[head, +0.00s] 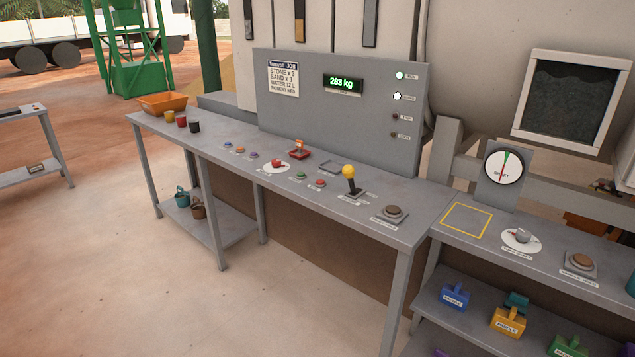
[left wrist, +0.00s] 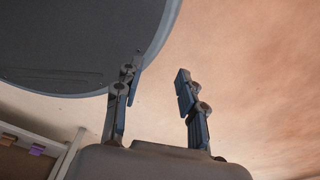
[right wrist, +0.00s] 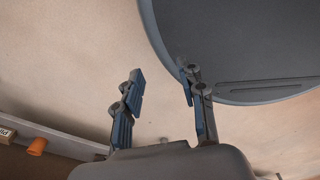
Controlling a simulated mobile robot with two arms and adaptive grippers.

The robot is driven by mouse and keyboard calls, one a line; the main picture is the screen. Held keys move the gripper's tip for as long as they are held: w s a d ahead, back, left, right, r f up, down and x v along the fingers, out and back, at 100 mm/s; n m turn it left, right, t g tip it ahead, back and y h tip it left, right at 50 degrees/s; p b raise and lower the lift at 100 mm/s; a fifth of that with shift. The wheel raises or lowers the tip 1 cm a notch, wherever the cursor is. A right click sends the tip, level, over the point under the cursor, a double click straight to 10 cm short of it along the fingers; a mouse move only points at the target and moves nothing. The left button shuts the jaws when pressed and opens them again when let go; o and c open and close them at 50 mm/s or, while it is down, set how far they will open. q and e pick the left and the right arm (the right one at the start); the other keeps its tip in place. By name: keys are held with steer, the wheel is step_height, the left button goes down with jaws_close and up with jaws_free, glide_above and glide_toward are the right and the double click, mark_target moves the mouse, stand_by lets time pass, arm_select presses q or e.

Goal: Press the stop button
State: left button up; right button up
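A small red button (head: 317,183) sits on the grey control bench (head: 232,178) in the head view, beside a green button (head: 299,175). Their labels are too small to read, so I cannot confirm which is the stop button. My left gripper (left wrist: 156,86) shows in the left wrist view with its fingers apart and nothing between them. My right gripper (right wrist: 162,86) shows in the right wrist view, also open and empty. Neither gripper shows in the head view, and both are away from the buttons.
A yellow-topped lever (head: 349,172) and a brown button (head: 391,211) stand right of the red button. A panel (head: 350,110) reading 283 kg rises behind. Open floor (head: 130,290) lies in front.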

steer(key=shift+w, duration=0.1)
steer(key=shift+w+d, duration=0.15)
steer(key=shift+w, duration=0.15)
steer(key=shift+d, duration=0.1)
jaws_close()
stand_by(1.0)
